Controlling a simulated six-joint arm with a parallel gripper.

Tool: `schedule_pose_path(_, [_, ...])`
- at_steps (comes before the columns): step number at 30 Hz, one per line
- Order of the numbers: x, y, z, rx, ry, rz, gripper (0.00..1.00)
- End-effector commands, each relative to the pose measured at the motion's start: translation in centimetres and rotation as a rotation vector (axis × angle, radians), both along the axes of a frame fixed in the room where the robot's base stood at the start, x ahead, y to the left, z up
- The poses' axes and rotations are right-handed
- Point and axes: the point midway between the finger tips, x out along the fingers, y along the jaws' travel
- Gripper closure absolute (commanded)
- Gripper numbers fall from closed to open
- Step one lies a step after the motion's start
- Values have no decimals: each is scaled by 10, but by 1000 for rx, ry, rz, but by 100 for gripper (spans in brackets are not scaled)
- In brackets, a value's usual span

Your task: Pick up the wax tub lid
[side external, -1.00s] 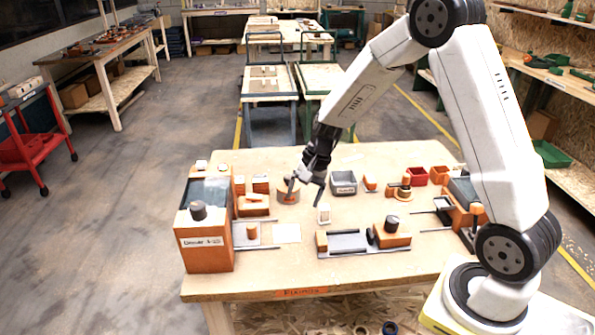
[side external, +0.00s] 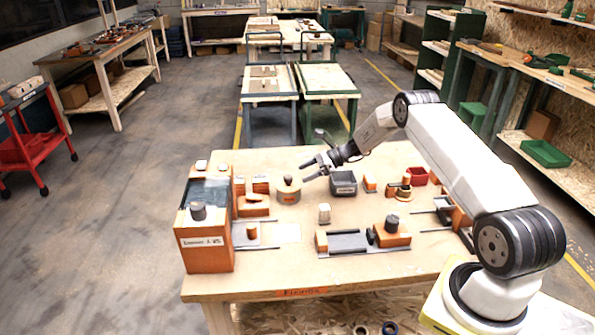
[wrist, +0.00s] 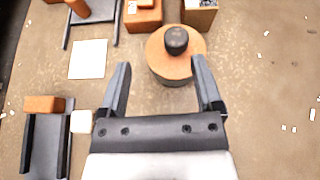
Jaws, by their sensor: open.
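The lid sits on the tub. My gripper (side external: 311,154) is open and empty, with its fingers spread, up and to the right of the tub in the side view. In the wrist view my gripper (wrist: 160,63) has the lid ahead of it, beyond and between the fingertips, with nothing held.
A grey bin (side external: 344,184) stands just right of the tub, and a red bin (side external: 416,176) lies further right. Orange blocks (side external: 253,206) are close on the tub's left. A tall orange box (side external: 206,239) stands at the bench's left end. Bare bench lies in front of the tub.

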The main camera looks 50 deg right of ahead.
Motion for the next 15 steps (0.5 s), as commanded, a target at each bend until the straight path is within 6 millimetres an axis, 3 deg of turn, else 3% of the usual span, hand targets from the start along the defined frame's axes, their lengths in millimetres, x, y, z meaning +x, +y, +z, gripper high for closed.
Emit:
schedule_pose_path(6, [1,-17,-5,73,-17,-59,17])
schedule_pose_path(15, [6,-13,-8,75,-19,-59,17])
